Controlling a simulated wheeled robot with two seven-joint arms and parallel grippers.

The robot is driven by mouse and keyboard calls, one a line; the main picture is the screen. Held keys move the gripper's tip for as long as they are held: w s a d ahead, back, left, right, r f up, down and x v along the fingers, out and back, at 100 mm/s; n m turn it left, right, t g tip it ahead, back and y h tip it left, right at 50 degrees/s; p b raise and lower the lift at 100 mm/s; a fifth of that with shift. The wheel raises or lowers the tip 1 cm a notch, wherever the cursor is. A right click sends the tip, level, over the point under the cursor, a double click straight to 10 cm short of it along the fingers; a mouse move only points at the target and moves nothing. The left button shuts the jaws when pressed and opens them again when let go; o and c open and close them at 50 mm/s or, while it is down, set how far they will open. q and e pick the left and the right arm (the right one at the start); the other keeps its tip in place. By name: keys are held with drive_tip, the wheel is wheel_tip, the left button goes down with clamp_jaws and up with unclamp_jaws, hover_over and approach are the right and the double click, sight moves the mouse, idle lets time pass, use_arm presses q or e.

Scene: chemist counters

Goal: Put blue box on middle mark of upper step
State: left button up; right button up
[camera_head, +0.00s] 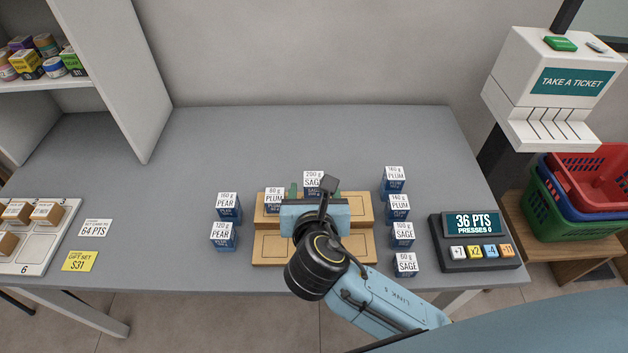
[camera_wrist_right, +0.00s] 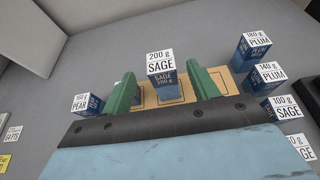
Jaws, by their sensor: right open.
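A two-step wooden stand (camera_head: 270,225) is at the middle of the counter. On its upper step, a blue box with a white 200 g SAGE top (camera_head: 313,178) stands upright at the middle; it also shows in the right wrist view (camera_wrist_right: 161,72). A blue 80 g PLUM box (camera_head: 273,199) stands at the left of that step, and the right mark (camera_head: 357,207) looks bare. My right gripper (camera_head: 314,191) is open, its green fingers on either side of the 200 g box in the picture. Contact cannot be told. My left gripper is out of view.
Blue PEAR boxes (camera_head: 228,208) stand left of the stand. Several PLUM and SAGE boxes (camera_head: 398,208) line its right side. A keypad display (camera_head: 472,224) reads 36 PTS. A white tray (camera_head: 45,253) and cards are at left. The counter behind is clear.

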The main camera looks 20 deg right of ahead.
drive_tip(key=p+v, duration=0.1)
drive_tip(key=v, duration=0.7)
